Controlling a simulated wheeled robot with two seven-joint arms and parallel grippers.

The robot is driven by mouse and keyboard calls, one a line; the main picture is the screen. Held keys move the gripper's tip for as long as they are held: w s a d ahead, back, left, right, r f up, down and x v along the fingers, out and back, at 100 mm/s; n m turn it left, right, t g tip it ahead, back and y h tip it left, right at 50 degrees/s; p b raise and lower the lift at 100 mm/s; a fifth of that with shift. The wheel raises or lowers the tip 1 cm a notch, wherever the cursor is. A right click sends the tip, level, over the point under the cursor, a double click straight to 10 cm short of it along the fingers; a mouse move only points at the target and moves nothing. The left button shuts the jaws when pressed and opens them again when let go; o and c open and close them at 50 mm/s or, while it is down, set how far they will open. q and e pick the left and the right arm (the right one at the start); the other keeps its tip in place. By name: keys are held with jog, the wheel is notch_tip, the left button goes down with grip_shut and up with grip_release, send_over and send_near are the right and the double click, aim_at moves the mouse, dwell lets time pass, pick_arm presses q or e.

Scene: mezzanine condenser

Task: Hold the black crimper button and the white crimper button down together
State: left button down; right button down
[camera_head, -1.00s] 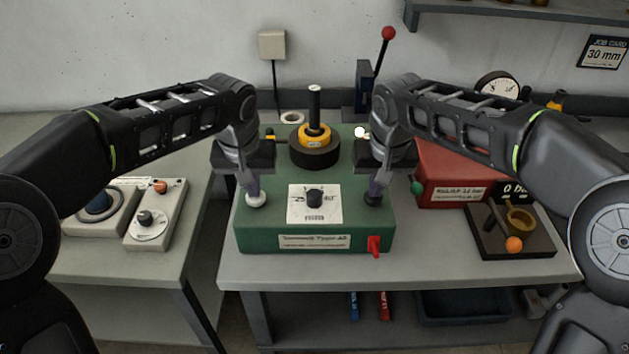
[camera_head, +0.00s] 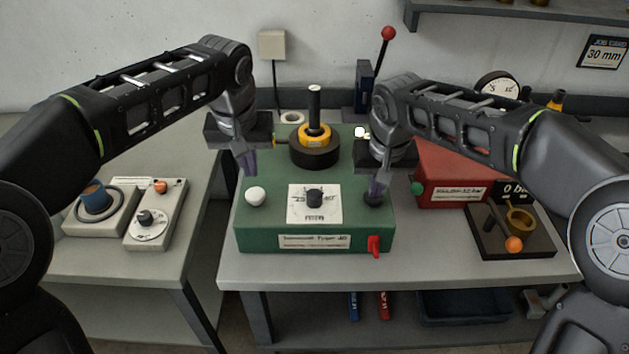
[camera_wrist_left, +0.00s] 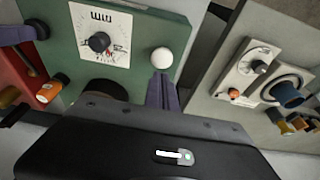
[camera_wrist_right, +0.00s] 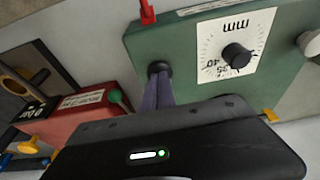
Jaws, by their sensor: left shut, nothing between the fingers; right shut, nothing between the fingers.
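The green crimper box stands on the middle bench (camera_head: 450,268). Its white button (camera_head: 255,195) is uncovered on the left of its top and also shows in the left wrist view (camera_wrist_left: 162,58). My left gripper (camera_head: 249,172) is shut and empty, raised above and behind the white button, apart from it. The black button (camera_head: 373,199) is on the right of the top. My right gripper (camera_head: 376,192) is shut, its tips at the black button; in the right wrist view the tips meet the button (camera_wrist_right: 158,67). How far the button is pressed cannot be told.
Between the buttons is a black dial (camera_head: 314,196) on a white plate. A red lever (camera_head: 375,246) is on the box front. A black and yellow crimping head (camera_head: 315,150) stands behind. A red box (camera_head: 440,180) is at the right.

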pick_arm(q)
jog(key=shift+r, duration=0.65)
